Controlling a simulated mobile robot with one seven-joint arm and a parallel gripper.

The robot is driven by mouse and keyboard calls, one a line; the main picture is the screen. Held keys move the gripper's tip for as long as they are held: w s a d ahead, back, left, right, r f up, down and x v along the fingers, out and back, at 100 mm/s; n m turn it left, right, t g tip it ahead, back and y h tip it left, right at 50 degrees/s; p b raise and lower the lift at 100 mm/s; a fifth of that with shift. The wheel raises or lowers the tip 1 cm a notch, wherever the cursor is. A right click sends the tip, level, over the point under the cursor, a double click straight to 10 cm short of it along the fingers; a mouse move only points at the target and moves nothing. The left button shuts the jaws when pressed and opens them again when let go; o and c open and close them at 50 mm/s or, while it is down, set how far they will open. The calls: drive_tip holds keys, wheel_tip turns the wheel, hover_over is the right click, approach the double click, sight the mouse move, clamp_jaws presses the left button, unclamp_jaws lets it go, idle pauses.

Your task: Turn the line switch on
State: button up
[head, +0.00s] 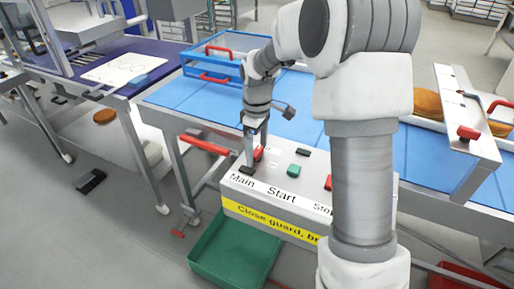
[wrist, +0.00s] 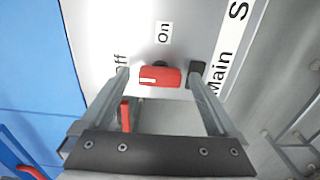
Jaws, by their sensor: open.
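The red rotary switch handle (wrist: 160,76), above the word Main on the control panel, is between my open fingers in the wrist view. It lies crosswise, and the white mark on its left end is on the side of the partly hidden Off label (wrist: 119,63). The On label (wrist: 164,32) is above it in that view. My gripper (wrist: 159,73) is open, one finger on each side of the handle; I cannot tell if either touches it. In the head view my gripper (head: 252,160) points down at the panel's left end, and the red handle (head: 259,154) shows beside it.
The control panel (head: 233,184) also has a green Start button (head: 293,171) and a red Stop button (head: 328,183). A blue conveyor (head: 185,98) with a blue guard frame (head: 233,53) is behind. A green bin (head: 236,250) is below. My arm covers the panel's right part.

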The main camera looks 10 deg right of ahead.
drive_tip(key=c, duration=1.4)
drive_tip(key=shift+r+m, duration=0.1)
drive_tip(key=shift+m, duration=0.2)
drive_tip(key=m, duration=0.3)
drive_tip(key=shift+m+p, duration=0.4)
drive_tip(key=m, duration=0.4)
drive_tip(key=shift+m+p, duration=0.3)
drive_tip(key=m, duration=0.4)
drive_tip(key=shift+p, duration=0.4)
drive_tip(key=shift+m+p, duration=0.45)
drive_tip(key=shift+m, duration=1.95)
drive_tip(key=shift+o, duration=0.2)
